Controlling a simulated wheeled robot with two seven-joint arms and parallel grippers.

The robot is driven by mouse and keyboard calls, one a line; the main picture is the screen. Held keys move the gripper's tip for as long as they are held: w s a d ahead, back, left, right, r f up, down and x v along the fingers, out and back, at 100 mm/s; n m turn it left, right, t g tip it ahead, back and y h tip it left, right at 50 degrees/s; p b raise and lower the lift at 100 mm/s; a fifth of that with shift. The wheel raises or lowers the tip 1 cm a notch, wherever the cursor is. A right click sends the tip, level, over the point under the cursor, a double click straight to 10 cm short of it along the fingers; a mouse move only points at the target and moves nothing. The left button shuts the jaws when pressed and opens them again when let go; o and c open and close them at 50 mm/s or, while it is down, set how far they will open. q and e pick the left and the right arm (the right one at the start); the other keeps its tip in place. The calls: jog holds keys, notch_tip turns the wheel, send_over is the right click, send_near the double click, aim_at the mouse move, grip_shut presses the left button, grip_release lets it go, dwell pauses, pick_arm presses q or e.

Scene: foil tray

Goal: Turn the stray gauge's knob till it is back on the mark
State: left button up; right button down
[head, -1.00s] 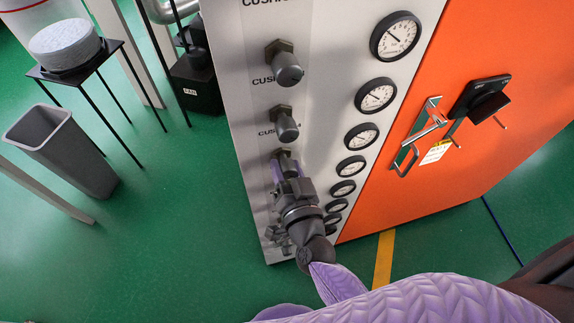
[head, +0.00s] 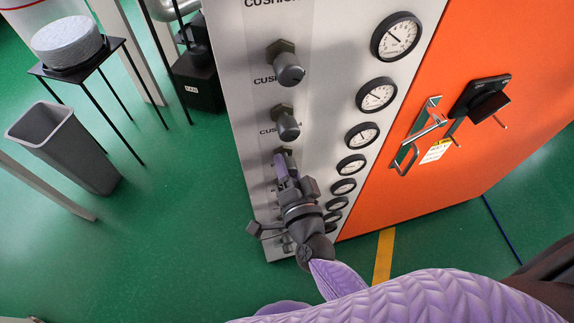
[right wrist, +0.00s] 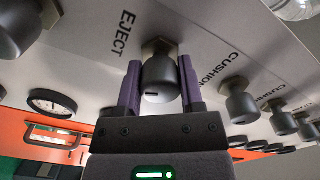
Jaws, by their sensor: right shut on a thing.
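My right gripper (head: 284,160) is at the grey panel (head: 330,60), on a dark round knob (head: 287,151) below two other knobs. In the right wrist view its two purple fingers (right wrist: 160,70) are closed on opposite sides of this knob (right wrist: 160,82), which sits on a brass-toned hex nut. The word EJECT is printed to its left there and CUSHION to its right. A column of round white gauges runs beside the knobs; one (head: 351,165) is about level with the held knob. Its needle is too small to read, and I cannot tell which gauge is stray. My left gripper is not in view.
Free knobs (head: 289,68) (head: 286,126) stick out above the held one. An orange door (head: 480,120) with a metal handle (head: 424,118) adjoins the panel. A grey bin (head: 70,150) and a black stand (head: 85,60) are at left. The green floor between is clear.

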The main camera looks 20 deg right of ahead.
dwell(0.3)
jog(key=shift+c, duration=1.1)
grip_release()
jog(key=shift+s, duration=0.15)
jog(key=s, duration=0.9)
jog(key=shift+s+p, duration=0.3)
jog(key=shift+s, duration=0.05)
dwell(0.5)
